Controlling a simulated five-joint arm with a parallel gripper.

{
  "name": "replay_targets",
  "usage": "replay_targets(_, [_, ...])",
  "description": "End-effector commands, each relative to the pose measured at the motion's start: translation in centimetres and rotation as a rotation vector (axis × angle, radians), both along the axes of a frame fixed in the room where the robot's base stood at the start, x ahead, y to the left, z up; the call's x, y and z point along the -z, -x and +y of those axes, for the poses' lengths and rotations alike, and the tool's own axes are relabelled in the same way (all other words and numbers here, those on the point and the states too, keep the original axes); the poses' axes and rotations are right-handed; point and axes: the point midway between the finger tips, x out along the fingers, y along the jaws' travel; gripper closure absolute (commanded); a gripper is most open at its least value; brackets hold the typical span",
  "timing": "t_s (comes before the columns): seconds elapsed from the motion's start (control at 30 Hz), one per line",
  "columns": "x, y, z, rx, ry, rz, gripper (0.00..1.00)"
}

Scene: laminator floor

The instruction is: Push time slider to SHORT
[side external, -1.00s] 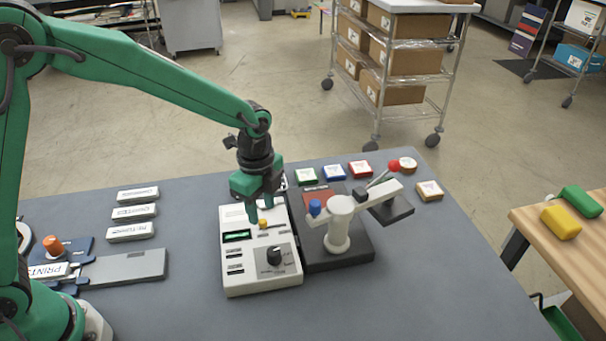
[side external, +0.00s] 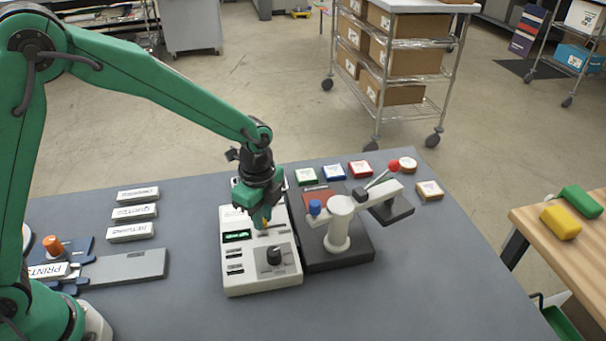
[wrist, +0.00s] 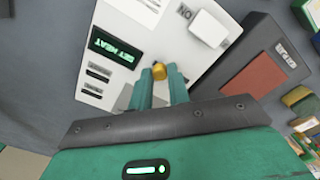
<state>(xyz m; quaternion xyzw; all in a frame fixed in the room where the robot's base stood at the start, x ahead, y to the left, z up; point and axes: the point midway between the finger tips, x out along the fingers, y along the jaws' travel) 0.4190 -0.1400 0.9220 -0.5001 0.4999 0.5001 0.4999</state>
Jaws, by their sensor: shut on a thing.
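The white control box (side external: 240,282) stands on the grey table and also shows in the wrist view (wrist: 112,18). Its small yellow-orange slider knob (wrist: 159,72) sits on the top face, beside the green-lit display (wrist: 116,48) that reads SET HEAT. My gripper (side external: 263,224) is down at the box, its two green fingers shut on the slider knob. In the wrist view my fingertips (wrist: 160,75) flank the knob, which shows between them. The slider's slot and the SHORT label are mostly hidden or too small to read. A black dial (side external: 274,256) is nearer the box's front.
A dark press (side external: 345,262) with a white post and a red-ended lever stands close on the right of the box. Several small coloured blocks lie behind it. White labelled blocks (side external: 130,233) and a grey plate (side external: 125,266) lie left. The front table is clear.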

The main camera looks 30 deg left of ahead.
Motion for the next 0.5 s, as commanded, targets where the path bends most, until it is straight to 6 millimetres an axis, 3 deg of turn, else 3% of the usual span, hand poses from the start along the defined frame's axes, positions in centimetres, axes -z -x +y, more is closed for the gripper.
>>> replay_targets(0.5, [0.0, -2.8, -2.8, 0.001, 0.0, -0.001, 1.0])
